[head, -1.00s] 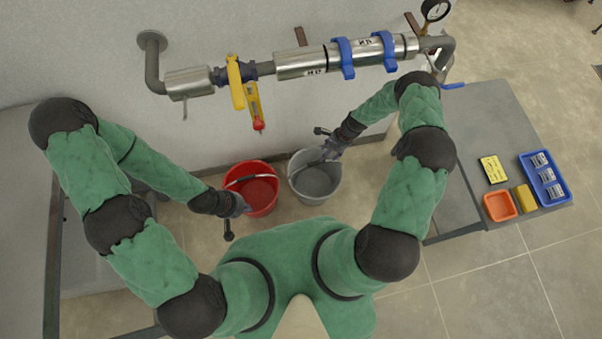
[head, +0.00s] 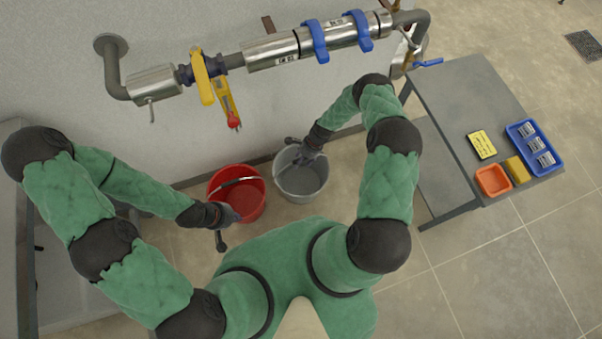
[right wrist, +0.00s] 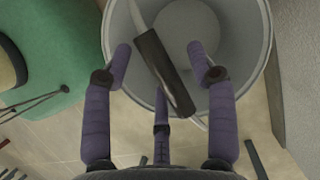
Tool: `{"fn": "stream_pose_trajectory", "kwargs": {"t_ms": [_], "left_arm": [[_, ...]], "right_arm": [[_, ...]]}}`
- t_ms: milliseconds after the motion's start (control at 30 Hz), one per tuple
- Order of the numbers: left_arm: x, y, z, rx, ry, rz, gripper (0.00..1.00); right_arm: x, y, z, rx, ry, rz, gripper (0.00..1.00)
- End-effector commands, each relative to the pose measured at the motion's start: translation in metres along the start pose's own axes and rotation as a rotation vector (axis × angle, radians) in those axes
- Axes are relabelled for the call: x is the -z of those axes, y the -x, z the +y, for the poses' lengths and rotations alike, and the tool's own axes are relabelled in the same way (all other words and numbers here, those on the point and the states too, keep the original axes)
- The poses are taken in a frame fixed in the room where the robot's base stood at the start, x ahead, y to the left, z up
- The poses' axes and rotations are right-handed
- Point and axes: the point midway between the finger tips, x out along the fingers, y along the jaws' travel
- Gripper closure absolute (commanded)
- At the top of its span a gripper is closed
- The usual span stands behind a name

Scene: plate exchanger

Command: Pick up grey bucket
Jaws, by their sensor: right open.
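The grey bucket (head: 301,182) stands on the floor by the wall, just right of the red bucket (head: 245,196). My right gripper (head: 308,156) is at the grey bucket's rim. In the right wrist view the grey bucket (right wrist: 236,62) is open toward the camera and looks empty. Its handle has a dark grip (right wrist: 163,70) that lies between the spread purple fingers of my right gripper (right wrist: 162,62), which is open. My left gripper (head: 228,214) is at the red bucket's near left rim; its fingers are too small to read.
A pipe (head: 230,62) with yellow and blue handles runs along the wall above the buckets.

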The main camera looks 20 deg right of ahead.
Motion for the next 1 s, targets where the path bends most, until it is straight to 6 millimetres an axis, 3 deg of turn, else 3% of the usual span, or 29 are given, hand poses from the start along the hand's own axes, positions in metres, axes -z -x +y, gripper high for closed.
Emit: {"fn": "stream_pose_trajectory", "kwargs": {"t_ms": [233,267,433,467,833,1000], "left_arm": [[0.000,-0.001,0.000,0.000,0.000,0.000,1.00],[0.000,-0.001,0.000,0.000,0.000,0.000,1.00],[0.000,-0.001,0.000,0.000,0.000,0.000,1.00],[0.000,-0.001,0.000,0.000,0.000,0.000,1.00],[0.000,0.000,0.000,0.000,0.000,0.000,1.00],[0.000,0.006,0.002,0.000,0.000,0.000,1.00]], "right_arm": [[0.001,-0.002,-0.002,0.003,0.000,0.002,0.42],[0.001,-0.002,-0.002,0.003,0.000,0.002,0.48],[0.001,-0.002,-0.001,0.003,0.000,0.002,0.96],[0.001,-0.002,-0.001,0.003,0.000,0.002,1.00],[0.001,-0.001,-0.002,0.004,0.000,0.002,1.00],[-0.002,0.009,-0.002,0.004,0.000,0.002,1.00]]}}
